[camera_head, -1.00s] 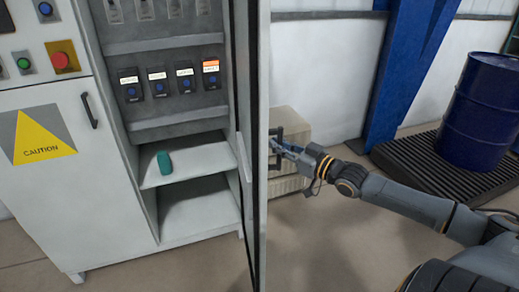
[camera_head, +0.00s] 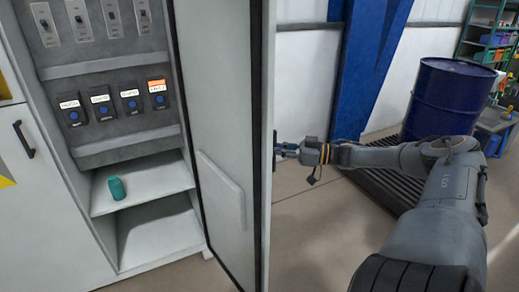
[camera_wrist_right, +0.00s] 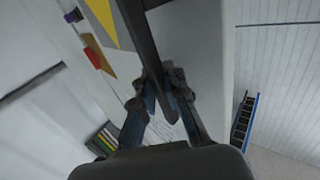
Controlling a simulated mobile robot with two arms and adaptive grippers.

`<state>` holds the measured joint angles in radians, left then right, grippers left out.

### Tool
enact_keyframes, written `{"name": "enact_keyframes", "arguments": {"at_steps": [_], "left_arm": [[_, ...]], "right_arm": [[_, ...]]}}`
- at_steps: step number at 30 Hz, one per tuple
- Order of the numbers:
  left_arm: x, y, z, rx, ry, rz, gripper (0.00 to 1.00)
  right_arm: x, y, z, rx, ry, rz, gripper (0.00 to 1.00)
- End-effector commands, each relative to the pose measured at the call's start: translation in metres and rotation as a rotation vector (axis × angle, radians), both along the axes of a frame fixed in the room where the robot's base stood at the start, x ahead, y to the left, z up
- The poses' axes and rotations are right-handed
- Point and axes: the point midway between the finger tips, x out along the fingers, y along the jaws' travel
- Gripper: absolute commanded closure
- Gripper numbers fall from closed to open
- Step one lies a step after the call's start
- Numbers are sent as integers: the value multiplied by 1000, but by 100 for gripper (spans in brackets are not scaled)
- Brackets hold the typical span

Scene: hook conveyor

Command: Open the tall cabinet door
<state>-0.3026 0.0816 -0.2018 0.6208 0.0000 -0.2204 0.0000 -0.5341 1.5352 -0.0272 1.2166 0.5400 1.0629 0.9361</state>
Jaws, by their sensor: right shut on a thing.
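The tall cabinet door (camera_head: 222,120) stands swung open, seen nearly edge-on in the head view. The cabinet's inside shows to its left, with a row of labelled switches and a teal object (camera_head: 117,188) on the upper shelf (camera_head: 145,190). My right gripper (camera_head: 279,148) is at the door's outer side, shut on the dark door handle (camera_head: 274,140). In the right wrist view the fingers (camera_wrist_right: 165,92) close around the dark handle bar (camera_wrist_right: 138,32) in front of the pale door face. My left gripper is not in view.
A blue barrel (camera_head: 440,97) stands on a dark slatted pallet (camera_head: 385,190) at the right. A blue post (camera_head: 367,70) rises behind my right arm. A shelf unit (camera_head: 490,35) is at the far right. Bare floor (camera_head: 310,230) lies right of the door.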

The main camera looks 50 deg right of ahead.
Motion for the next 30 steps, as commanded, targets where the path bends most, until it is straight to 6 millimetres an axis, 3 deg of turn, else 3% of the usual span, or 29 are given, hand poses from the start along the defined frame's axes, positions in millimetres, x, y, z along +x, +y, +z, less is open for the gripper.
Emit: {"name": "enact_keyframes", "arguments": {"at_steps": [1, 6, 22, 23, 25, 26, 30], "left_arm": [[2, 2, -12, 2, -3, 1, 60], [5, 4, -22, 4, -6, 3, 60], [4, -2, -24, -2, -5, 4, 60], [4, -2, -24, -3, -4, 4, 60], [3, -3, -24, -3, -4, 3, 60], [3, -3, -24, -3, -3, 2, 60], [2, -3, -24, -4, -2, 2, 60]], "right_arm": [[0, -6, -4, -9, -2, 9, 100], [-4, -17, 0, -10, 7, 37, 100], [-6, -21, 3, -8, 13, 50, 100], [-6, -21, 3, -8, 13, 50, 83], [-6, -21, 3, -8, 13, 50, 68], [-6, -21, 3, -8, 13, 50, 64], [-6, -21, 3, -8, 13, 49, 64]]}}
